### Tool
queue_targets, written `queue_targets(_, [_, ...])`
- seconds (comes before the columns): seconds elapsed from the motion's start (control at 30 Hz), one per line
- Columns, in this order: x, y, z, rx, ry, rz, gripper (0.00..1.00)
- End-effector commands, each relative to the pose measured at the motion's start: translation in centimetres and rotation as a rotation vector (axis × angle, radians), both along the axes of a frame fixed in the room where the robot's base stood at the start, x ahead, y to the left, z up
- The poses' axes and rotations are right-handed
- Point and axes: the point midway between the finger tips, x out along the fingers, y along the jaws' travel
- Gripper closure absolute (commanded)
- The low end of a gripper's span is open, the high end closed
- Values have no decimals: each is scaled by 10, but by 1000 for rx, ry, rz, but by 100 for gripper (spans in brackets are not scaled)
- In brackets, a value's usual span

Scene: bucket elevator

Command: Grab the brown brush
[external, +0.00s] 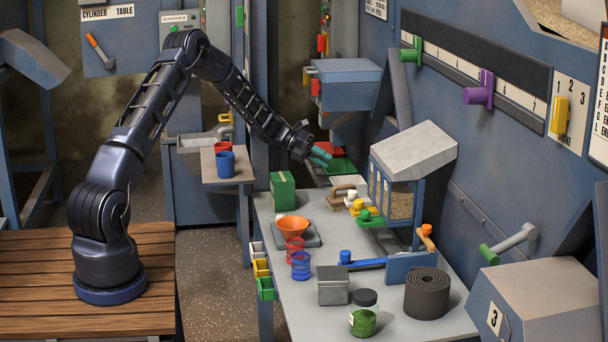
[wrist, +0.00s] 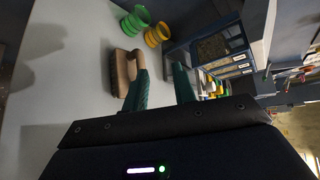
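The brown brush (external: 341,198) lies on the grey work table, near its far end, between the orange funnel and the blue hopper box. In the wrist view the brush (wrist: 120,74) is left of the fingers, bristles toward the left, with its tan handle beside the left finger's tip. My gripper (external: 321,157) is above the table's far end, beyond and above the brush. Its two teal fingers stand apart with nothing between them in the wrist view (wrist: 160,75). Whether the left finger touches the brush cannot be told.
A green box (external: 283,190), an orange funnel (external: 292,227) and red and blue ringed cups (external: 300,265) stand left of the brush. The blue hopper box (external: 410,180) rises close on its right. A jar (external: 364,315) and dark roll (external: 427,294) are at the near end.

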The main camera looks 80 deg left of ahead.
Motion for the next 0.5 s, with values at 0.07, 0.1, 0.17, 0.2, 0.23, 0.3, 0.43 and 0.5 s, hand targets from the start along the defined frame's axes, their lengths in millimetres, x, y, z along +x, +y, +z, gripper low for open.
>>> queue_targets(0.07, [0, 0, -16, -2, 1, 0, 73])
queue_targets(0.1, [0, 0, -23, -2, 1, 0, 73])
queue_targets(0.17, [0, 0, -32, -1, 0, -1, 73])
queue_targets(0.2, [0, 0, -38, 0, 1, -1, 73])
queue_targets(0.23, [0, 0, -41, 0, 1, -1, 73])
queue_targets(0.3, [0, 0, -48, 1, 0, -1, 73])
queue_targets(0.43, [0, 0, -54, 2, 0, -1, 73])
queue_targets(0.5, [1, -1, -55, 2, -1, -2, 73])
